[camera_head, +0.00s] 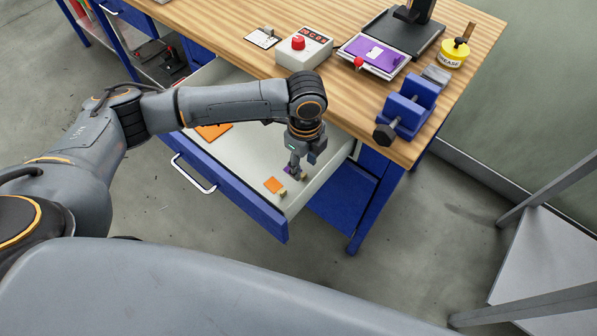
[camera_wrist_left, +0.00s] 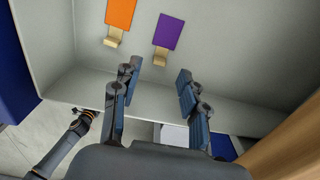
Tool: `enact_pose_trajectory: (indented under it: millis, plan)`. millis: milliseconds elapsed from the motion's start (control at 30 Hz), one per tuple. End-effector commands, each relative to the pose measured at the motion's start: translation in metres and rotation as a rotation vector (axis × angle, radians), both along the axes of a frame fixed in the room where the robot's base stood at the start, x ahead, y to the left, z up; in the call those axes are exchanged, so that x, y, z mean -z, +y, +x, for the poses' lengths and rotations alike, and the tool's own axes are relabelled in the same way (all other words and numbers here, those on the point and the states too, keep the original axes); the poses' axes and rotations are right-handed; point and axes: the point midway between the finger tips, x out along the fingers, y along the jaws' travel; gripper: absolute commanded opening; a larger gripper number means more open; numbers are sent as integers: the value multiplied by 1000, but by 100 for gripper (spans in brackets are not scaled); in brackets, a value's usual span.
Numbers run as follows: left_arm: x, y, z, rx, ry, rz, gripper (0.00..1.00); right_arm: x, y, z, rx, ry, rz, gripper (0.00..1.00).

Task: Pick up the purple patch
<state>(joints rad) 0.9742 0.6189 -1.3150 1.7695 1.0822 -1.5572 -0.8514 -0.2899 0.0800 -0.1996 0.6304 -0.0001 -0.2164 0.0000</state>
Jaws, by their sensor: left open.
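The purple patch (camera_wrist_left: 169,31) lies flat on the floor of the open drawer (camera_head: 240,158), with a small beige block (camera_wrist_left: 160,57) at its near edge. In the head view only a sliver of the patch (camera_head: 288,170) shows, as my gripper covers the rest. My left gripper (camera_head: 296,172) points down into the drawer over the patch. In the wrist view its two fingers (camera_wrist_left: 155,74) are spread apart with nothing between them, and the patch is just beyond the fingertips. Whether they touch anything is unclear. My right gripper is not in view.
An orange patch (camera_wrist_left: 120,12) with its own beige block lies beside the purple one. Another orange piece (camera_head: 213,131) lies farther left in the drawer. The drawer walls stand close to my gripper. The bench above holds a red-button box (camera_head: 304,55), a purple panel (camera_head: 374,52) and a blue vise (camera_head: 408,105).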

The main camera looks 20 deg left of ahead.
Motion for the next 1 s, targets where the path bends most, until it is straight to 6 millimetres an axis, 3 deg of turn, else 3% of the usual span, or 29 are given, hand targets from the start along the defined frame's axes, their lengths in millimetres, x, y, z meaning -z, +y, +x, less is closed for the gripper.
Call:
enact_pose_trajectory:
  millis: [200,500,700,1000]
  plan:
    - [30,-1,-2,-1,0,0,43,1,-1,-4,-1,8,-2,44]
    - [35,0,-2,0,0,1,43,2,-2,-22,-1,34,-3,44]
    - [35,0,-2,0,-1,1,7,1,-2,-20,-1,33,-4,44]
    - [34,0,-2,0,-1,1,6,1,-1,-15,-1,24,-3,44]
